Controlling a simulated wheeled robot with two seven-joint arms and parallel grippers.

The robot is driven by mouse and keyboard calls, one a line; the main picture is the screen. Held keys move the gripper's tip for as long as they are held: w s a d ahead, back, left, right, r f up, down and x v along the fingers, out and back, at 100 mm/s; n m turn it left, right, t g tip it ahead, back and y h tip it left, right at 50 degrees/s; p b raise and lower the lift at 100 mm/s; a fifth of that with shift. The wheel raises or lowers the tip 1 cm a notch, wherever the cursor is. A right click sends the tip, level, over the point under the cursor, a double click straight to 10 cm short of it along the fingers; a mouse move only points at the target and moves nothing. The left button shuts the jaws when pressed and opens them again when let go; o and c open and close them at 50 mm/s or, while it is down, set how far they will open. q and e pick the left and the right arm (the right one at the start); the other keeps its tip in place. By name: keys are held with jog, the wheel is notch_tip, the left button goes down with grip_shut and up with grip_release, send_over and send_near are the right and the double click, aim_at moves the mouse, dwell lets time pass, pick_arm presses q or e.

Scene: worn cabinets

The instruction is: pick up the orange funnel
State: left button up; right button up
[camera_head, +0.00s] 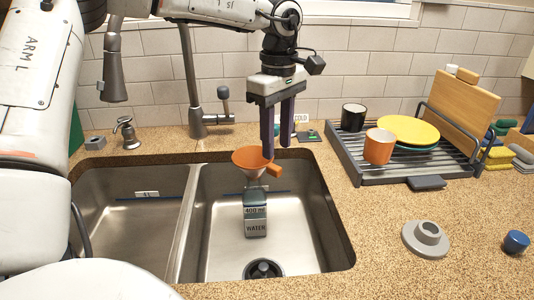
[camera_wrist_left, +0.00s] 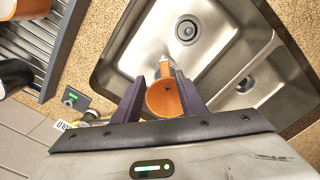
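The orange funnel (camera_head: 250,158) sits with its wide rim up above the bottle (camera_head: 256,214) marked "400 ml WATER" in the right sink basin; whether its spout is in the neck is unclear. A stubby orange tab sticks out at its right. My left gripper (camera_head: 276,154) points down just behind and right of the funnel, fingers apart. In the left wrist view, the funnel (camera_wrist_left: 165,100) shows between the spread fingers (camera_wrist_left: 161,76) with no clear contact. My right gripper is in neither view.
The double sink (camera_head: 178,218) has a divider left of the bottle. The faucet (camera_head: 196,120) stands behind it. A dish rack (camera_head: 372,178) with cups, plates and a board is at right. A grey ring-shaped part (camera_head: 426,238) and a blue cap (camera_head: 516,242) lie on the right counter.

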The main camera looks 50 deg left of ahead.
aim_at(271, 165)
pick_arm(q)
jog(key=shift+s+f, duration=0.2)
jog(key=shift+f, duration=0.4)
jog(key=shift+s+f, duration=0.15)
jog(key=shift+f, duration=0.45)
jog(key=f, duration=0.5)
jog(key=shift+s+a+p, duration=0.25)
jog(key=shift+s+p, duration=0.05)
jog(key=shift+p, duration=0.1)
jog(key=shift+f, duration=0.4)
jog(key=shift+w, duration=0.1)
grip_shut()
